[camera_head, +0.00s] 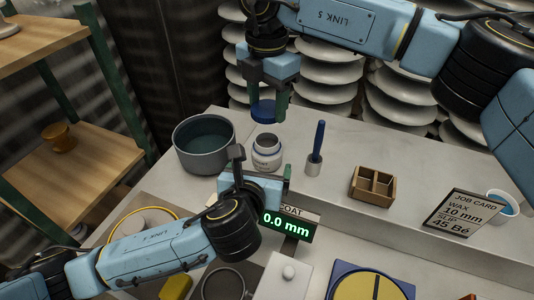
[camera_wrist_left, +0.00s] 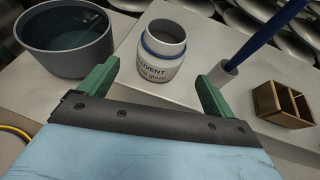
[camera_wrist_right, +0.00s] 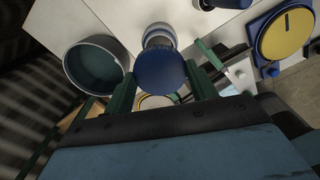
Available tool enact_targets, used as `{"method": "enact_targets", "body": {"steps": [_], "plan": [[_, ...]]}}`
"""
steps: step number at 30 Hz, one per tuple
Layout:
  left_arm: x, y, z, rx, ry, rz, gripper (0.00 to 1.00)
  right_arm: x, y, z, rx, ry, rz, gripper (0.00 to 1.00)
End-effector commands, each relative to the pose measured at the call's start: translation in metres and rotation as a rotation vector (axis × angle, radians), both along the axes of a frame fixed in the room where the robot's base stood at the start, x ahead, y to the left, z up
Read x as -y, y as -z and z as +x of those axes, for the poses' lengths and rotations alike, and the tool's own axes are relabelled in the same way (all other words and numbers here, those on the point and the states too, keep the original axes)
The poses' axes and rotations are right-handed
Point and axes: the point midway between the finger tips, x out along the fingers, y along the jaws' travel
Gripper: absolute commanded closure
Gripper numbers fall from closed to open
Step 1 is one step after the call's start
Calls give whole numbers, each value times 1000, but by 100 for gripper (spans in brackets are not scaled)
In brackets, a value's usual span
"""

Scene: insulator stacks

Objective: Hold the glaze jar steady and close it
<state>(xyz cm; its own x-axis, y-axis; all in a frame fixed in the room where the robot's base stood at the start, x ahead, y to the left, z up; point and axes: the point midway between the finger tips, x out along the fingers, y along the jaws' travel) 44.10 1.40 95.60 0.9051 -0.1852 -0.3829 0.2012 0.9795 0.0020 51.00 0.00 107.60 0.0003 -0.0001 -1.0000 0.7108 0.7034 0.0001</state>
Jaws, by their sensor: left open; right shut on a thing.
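The glaze jar (camera_head: 267,155) is a white jar with a blue band and an open mouth, upright on the grey bench. It also shows in the left wrist view (camera_wrist_left: 161,52), its label partly readable. My right gripper (camera_head: 266,98) is shut on the blue lid (camera_head: 263,112), holding it above and slightly behind the jar, apart from it. The lid (camera_wrist_right: 160,72) hides part of the jar in the right wrist view. My left gripper (camera_wrist_left: 157,74) is open and empty, low in front of the jar, its fingers pointing toward it, one to each side.
A grey pot (camera_head: 203,145) stands close left of the jar. A brush in a metal holder (camera_head: 314,166) stands right, then a wooden divided box (camera_head: 372,186) and a job card (camera_head: 462,215). A 0.0 mm display (camera_head: 287,226) sits in front. Stacked white insulators (camera_head: 325,75) line the back.

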Motion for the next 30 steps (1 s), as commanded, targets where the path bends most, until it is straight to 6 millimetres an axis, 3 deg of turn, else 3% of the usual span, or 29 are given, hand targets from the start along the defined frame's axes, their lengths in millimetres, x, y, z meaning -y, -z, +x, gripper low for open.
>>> {"method": "enact_targets", "body": {"steps": [6, 12, 25, 30], "plan": [[7, 15, 38, -1, -1, 0, 10, 0, 0, 0, 0, 0, 0, 64], [12, 24, 58, 0, -1, -1, 10, 0, 0, 0, 0, 0, 0, 64], [13, 27, 65, 0, 0, -2, 10, 0, 0, 0, 0, 0, 0, 64], [13, 27, 65, 0, 1, -1, 30, 0, 0, 0, 0, 0, 0, 64]]}}
